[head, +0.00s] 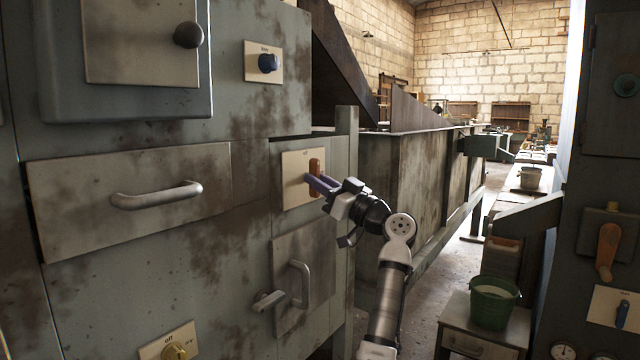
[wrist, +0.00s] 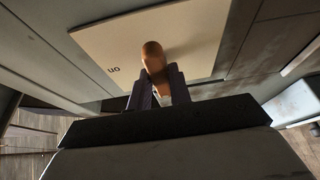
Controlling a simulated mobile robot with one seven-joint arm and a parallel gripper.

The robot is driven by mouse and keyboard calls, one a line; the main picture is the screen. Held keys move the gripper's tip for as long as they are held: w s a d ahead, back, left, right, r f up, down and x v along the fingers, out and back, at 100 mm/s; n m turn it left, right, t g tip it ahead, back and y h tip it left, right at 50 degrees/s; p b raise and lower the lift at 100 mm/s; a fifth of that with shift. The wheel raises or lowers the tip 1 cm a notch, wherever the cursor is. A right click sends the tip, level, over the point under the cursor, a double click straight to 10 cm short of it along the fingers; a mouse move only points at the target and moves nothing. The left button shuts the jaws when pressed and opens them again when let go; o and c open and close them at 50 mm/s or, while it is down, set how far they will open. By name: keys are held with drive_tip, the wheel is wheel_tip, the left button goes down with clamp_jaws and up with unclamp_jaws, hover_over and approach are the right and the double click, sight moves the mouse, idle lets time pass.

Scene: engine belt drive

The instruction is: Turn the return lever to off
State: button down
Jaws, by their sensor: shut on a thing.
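A lever with an orange-brown wooden handle, the return lever (head: 314,166), stands on a pale plate (head: 291,192) on the grey-green machine front. Its handle looks roughly upright in the head view. My gripper (head: 322,184) reaches it from the right, with its purple fingers on the handle. In the wrist view the fingers (wrist: 160,90) are closed on both sides of the handle (wrist: 153,58). The word "on" shows upside down on the plate (wrist: 195,30), left of the handle. The lever's pivot is hidden behind the handle and fingers.
A drawer handle (head: 156,196) is to the left, and a door handle (head: 300,284) sits below the lever. A green bucket (head: 493,303) stands right of my arm.

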drive_tip(key=c, duration=1.3)
unclamp_jaws()
drive_tip(key=v, duration=1.3)
drive_tip(key=shift+s+d+f, duration=0.15)
drive_tip(key=shift+d, duration=0.2)
